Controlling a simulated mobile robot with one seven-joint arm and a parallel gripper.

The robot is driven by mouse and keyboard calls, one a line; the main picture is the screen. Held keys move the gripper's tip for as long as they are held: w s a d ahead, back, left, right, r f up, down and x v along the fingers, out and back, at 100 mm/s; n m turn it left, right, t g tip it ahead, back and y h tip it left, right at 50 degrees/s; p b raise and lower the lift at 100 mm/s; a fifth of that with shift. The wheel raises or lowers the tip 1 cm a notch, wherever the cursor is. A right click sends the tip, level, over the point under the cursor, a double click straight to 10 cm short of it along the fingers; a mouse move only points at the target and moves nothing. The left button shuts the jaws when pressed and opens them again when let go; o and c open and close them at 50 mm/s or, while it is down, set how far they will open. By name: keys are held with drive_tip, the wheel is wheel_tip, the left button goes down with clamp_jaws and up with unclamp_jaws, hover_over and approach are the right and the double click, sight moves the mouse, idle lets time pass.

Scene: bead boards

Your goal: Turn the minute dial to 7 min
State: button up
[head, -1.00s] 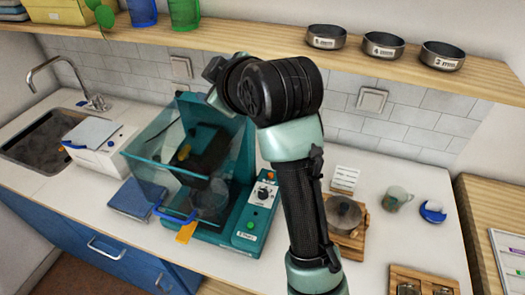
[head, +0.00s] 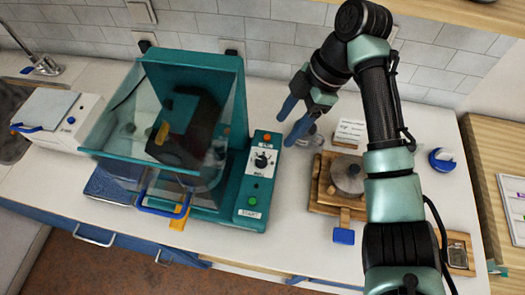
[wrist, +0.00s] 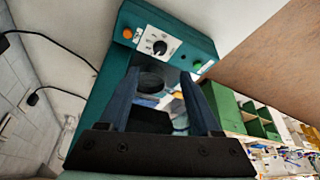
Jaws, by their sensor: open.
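The minute dial (head: 261,160) is a dark knob on a white marked face, on the teal control panel (head: 243,185) at the machine's right side. It also shows in the wrist view (wrist: 159,47), ahead of the fingers; its exact setting is too small to read. An orange button (head: 267,138) is behind it and a green button (head: 252,201) in front. My gripper (head: 287,128) is open and empty, its blue fingers apart, above the counter just right of the panel. It touches nothing that I can see.
The teal machine (head: 232,75) has a clear hood (head: 105,140) on its left. Bare counter lies right of the panel.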

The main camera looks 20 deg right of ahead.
sight(262, 160)
drive_tip(key=b+x, duration=0.1)
drive_tip(key=x, duration=1.1)
drive_tip(key=shift+f, duration=0.1)
clamp_jaws()
